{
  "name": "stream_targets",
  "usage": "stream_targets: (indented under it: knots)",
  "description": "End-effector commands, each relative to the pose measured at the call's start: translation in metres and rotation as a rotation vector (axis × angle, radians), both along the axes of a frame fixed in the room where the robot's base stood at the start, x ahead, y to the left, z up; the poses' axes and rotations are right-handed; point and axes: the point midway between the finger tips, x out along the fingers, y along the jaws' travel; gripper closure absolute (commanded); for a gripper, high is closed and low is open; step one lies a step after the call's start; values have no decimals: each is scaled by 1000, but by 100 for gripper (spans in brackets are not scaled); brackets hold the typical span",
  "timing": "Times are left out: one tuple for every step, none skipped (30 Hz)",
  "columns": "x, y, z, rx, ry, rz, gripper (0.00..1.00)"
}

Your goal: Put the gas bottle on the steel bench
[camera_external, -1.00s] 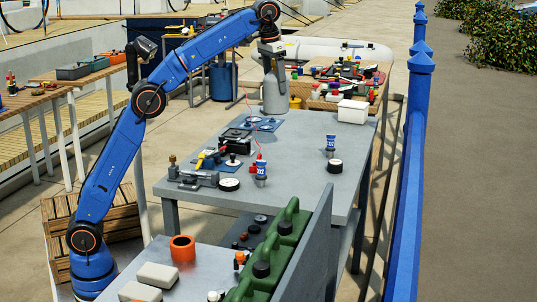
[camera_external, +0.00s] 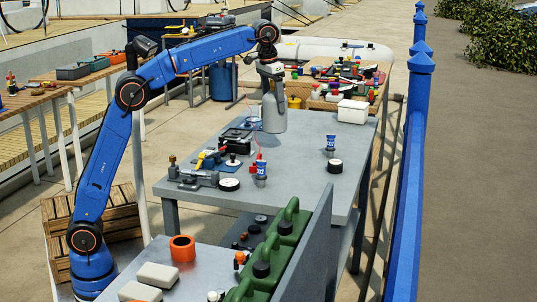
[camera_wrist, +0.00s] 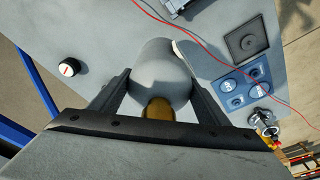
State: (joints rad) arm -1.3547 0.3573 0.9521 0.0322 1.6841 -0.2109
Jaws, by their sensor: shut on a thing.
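The gas bottle (camera_external: 274,112) is a grey cylinder hanging upright below my gripper (camera_external: 271,80) in the external view. My gripper is shut on its top end. In the wrist view, the grey bottle (camera_wrist: 160,72) with a brass-coloured neck sits between both jaws of my gripper (camera_wrist: 160,90). The steel bench (camera_external: 300,155) is the large grey table, and the bottle is over its far part. I cannot tell whether the bottle's base touches the top. The bench top (camera_wrist: 110,35) also fills much of the wrist view.
Bare top lies right of the bottle. A cluttered table (camera_external: 375,95) stands behind, and a blue railing (camera_external: 412,150) right.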

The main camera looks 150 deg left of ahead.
Motion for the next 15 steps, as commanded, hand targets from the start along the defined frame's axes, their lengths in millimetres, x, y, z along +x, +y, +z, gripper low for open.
stream_targets:
  knots:
    - [0, -1, -8, -2, 0, 0, 80]
    - [0, -1, -12, 0, 0, 0, 80]
    - [0, -1, -18, -1, 0, 0, 80]
    - [0, -1, -21, -1, 0, 0, 80]
    - [0, -1, -25, 0, 0, 0, 80]
    - [0, -1, -28, 0, 0, 0, 80]
    - [0, -1, -30, 0, 0, 0, 80]
    - [0, 0, -32, 1, 0, 0, 80]
    - [0, 0, -34, 2, 0, 0, 80]
    - [0, 0, -35, 2, 0, 0, 80]
    - [0, 0, -37, 2, 0, 0, 80]
    - [0, 0, -40, 1, 0, 0, 80]
    - [0, -1, -43, 0, 0, 0, 80]
    - [0, -1, -46, 0, 0, 0, 80]
    - [0, -1, -51, 0, 0, 0, 80]
